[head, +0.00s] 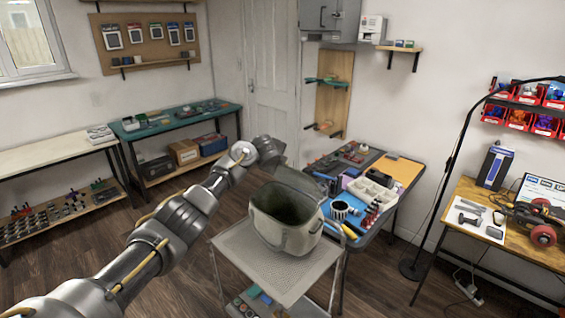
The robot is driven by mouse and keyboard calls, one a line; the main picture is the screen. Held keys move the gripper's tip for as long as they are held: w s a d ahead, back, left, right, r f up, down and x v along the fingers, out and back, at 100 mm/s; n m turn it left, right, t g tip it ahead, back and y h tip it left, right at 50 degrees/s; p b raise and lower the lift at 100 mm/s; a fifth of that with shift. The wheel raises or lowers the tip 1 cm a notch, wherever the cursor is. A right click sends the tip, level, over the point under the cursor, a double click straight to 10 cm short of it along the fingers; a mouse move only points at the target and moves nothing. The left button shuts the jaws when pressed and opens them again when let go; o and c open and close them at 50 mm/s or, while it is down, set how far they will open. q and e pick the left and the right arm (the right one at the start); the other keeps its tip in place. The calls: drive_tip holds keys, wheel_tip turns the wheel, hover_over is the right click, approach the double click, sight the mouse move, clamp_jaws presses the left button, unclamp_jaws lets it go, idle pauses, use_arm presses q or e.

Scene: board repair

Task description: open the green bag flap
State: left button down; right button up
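The green bag (287,232) stands upright on a grey wheeled cart (238,262) in the lower middle of the head view. Its top is open and the dark inside shows. The bag flap (300,181) stands raised at the back of the opening. My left arm reaches in from the lower left, and my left gripper (275,160) is at the upper left edge of the raised flap. Its fingertips are too small and unclear to tell whether they touch or grip the flap. My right gripper is not in view.
A lamp pole (446,170) stands further right. A teal bench (165,125) is at the back left. Open floor lies left of the cart.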

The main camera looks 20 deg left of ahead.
use_arm(q)
drive_tip(key=shift+w+d+r, duration=0.2)
drive_tip(key=shift+d, duration=0.1)
drive_tip(key=shift+s, duration=0.1)
idle(0.5)
drive_tip(key=c, duration=1.6)
unclamp_jaws()
drive_tip(key=shift+s, duration=0.1)
drive_tip(key=shift+b+v, duration=0.6)
drive_tip(key=shift+v, duration=4.8)
